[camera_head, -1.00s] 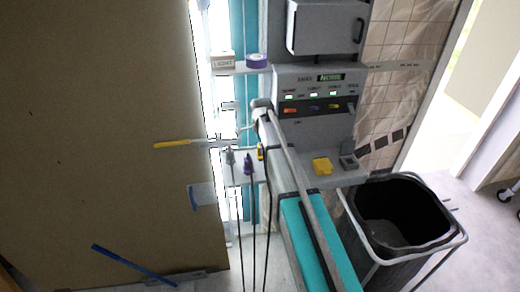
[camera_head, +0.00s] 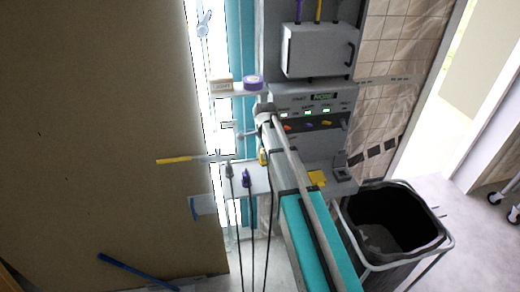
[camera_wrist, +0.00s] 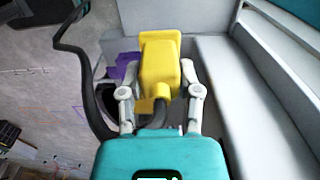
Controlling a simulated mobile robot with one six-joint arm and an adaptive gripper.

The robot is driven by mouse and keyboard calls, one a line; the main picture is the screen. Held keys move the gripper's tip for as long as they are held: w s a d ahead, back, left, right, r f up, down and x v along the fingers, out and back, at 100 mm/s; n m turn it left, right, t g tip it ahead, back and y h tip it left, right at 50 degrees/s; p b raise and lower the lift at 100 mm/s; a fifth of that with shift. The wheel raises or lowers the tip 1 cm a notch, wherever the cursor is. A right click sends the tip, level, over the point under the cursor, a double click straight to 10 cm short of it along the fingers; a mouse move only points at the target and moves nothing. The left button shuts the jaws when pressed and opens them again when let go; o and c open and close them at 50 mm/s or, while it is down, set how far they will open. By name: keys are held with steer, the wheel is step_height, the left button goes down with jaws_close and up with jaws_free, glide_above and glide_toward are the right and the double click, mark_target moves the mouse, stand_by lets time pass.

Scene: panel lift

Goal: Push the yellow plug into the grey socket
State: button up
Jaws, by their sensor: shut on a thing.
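The yellow plug (camera_wrist: 160,62) stands between the two fingers of my gripper (camera_wrist: 160,91) in the wrist view, and the fingers are shut on its sides. A dark cable loops from its lower end. In the head view the plug (camera_head: 263,157) shows beside my arm, a little above the grey shelf, and my fingers cannot be made out there. The wall panel has a row of small coloured sockets, orange, purple, yellow and a dark grey one (camera_head: 343,124) at the right end. My gripper is below and left of that row. The grey socket is not recognisable in the wrist view.
A grey plug (camera_head: 229,170) and a purple plug (camera_head: 246,178) stand on the shelf at left with hanging cables. A yellow block (camera_head: 317,178) and a grey block (camera_head: 341,174) sit on the ledge below the panel. A black bin (camera_head: 395,225) stands at right.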

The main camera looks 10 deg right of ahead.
steer(key=s+d+r+p, duration=0.2)
steer(key=s+r+p, duration=0.1)
steer(key=s, duration=0.5)
steer(key=shift+s+d+r, duration=0.25)
steer(key=shift+s+r, duration=0.05)
steer(key=shift+r, duration=0.15)
steer(key=shift+f, duration=0.15)
step_height(320, 180, down, 6)
steer(key=b, duration=0.6)
stand_by(0.4)
